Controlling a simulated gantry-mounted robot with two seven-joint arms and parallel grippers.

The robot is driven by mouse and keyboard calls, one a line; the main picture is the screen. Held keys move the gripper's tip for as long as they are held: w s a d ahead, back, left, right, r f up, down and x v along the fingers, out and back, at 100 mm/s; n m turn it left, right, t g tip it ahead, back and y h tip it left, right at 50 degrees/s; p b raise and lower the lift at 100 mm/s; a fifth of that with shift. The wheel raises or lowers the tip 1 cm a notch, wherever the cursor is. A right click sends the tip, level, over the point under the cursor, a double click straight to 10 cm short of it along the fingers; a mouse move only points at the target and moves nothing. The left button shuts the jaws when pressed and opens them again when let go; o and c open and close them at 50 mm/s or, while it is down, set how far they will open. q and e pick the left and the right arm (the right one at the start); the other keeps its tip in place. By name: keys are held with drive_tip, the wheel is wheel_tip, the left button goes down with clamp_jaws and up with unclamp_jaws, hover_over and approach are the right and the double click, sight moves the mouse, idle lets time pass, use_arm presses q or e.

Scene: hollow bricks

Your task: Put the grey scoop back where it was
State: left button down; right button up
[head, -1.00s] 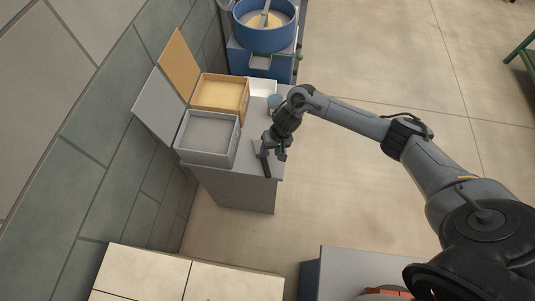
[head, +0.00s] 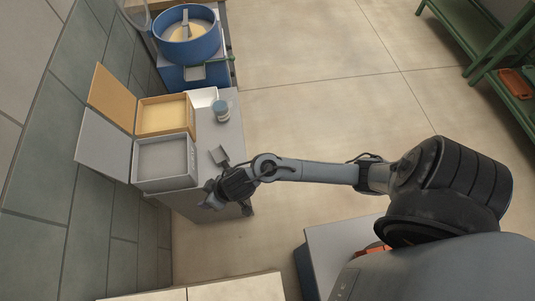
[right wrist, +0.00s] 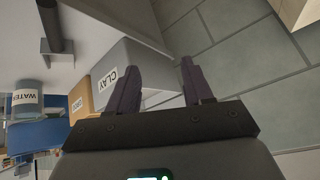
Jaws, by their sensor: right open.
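The grey scoop (head: 220,155) lies on the light bench, to the right of the grey box. My right forearm crosses over part of it in the head view. Its dark handle (right wrist: 48,22) shows at the top left of the right wrist view. My right gripper (head: 208,198) is open and empty, beside the bench's near end and apart from the scoop. Its two dark fingers (right wrist: 160,82) stand spread in the right wrist view, with nothing between them. My left gripper is not in view.
The bench (head: 230,125) holds an open grey box (head: 165,182) labelled CLAY, an open orange box (head: 166,132) with pale contents, a white tray (head: 204,97) and a WATER jar (head: 221,111). A blue mixer (head: 187,49) stands behind.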

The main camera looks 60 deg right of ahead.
drive_tip(key=s+d+r+g+h, duration=0.1)
drive_tip(key=s+d, duration=0.3)
drive_tip(key=s, duration=0.4)
drive_tip(key=s+d+r+g+h, duration=0.1)
drive_tip(key=s+d+r+g, duration=0.1)
drive_tip(key=s, duration=0.6)
drive_tip(key=shift+s+d+r+h, duration=0.35)
drive_tip(key=shift+d+r, duration=0.4)
drive_tip(key=shift+d, duration=0.45)
drive_tip(key=shift+w+r, duration=0.1)
wheel_tip(320, 180, up, 25)
drive_tip(key=p, duration=2.5)
